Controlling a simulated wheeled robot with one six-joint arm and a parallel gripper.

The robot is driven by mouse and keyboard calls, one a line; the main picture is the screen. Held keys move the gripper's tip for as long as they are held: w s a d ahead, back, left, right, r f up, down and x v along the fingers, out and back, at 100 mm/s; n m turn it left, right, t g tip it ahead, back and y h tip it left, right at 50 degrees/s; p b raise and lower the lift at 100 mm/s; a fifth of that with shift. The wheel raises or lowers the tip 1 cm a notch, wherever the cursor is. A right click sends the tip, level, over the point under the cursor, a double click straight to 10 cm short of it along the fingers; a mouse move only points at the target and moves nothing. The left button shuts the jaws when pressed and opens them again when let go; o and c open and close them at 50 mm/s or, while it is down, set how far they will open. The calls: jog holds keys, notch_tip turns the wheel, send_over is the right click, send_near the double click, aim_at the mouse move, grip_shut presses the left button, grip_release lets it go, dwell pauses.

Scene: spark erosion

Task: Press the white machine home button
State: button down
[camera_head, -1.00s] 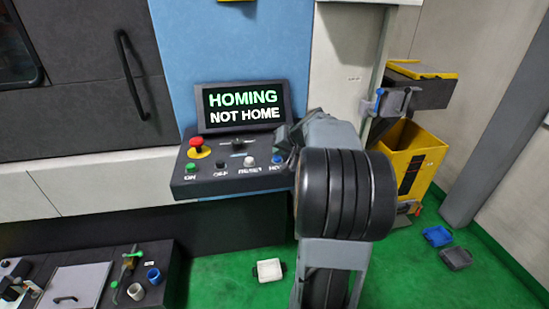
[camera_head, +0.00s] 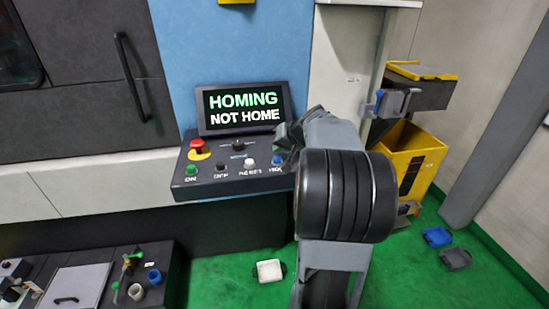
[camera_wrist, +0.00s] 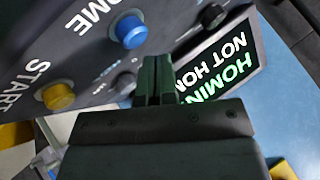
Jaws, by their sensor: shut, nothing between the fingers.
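A dark control panel (camera_head: 230,185) juts from the machine below a screen (camera_head: 242,107) reading "HOMING NOT HOME". Its front row shows green, black, white (camera_head: 249,163) and blue (camera_head: 277,160) buttons; the small labels blur in the head view. In the wrist view the blue button (camera_wrist: 130,32) stands beside lettering ending "OME", and a yellow button (camera_wrist: 58,96) is marked "START". My gripper (camera_wrist: 157,75) is shut and empty, over the panel between the blue button and the screen (camera_wrist: 228,70), apart from the blue button. In the head view my arm hides the panel's right end.
A red emergency stop (camera_head: 197,146) and a black knob (camera_head: 238,146) sit behind the button row. A yellow bin (camera_head: 425,150) stands to the right. A white tray (camera_head: 269,271) lies on the green floor. A low bench with parts is at lower left.

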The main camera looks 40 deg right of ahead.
aim_at(281, 161)
jog(key=shift+r+p, duration=1.55)
jog(key=shift+r, duration=1)
jog(key=shift+m+g, duration=0.7)
jog(key=shift+g, duration=0.2)
jog(key=s+f, duration=0.3)
jog(key=f, duration=0.1)
jog(key=shift+a, duration=0.35)
jog(key=s+a+f+n+g, duration=0.1)
jog(key=s+a+n, duration=0.1)
jog(key=s+a, duration=0.3)
jog(key=s+a+f+n+g+h, duration=0.1)
jog(key=s+a+n, duration=0.2)
jog(key=a, duration=0.8)
jog(key=s+a+f+n+g, duration=0.1)
jog(key=s+a+n, duration=0.2)
jog(key=s+a, duration=0.3)
jog(key=shift+s+a+f+h, duration=0.3)
jog(key=shift+a+f, duration=0.1)
jog(key=shift+a, duration=0.6)
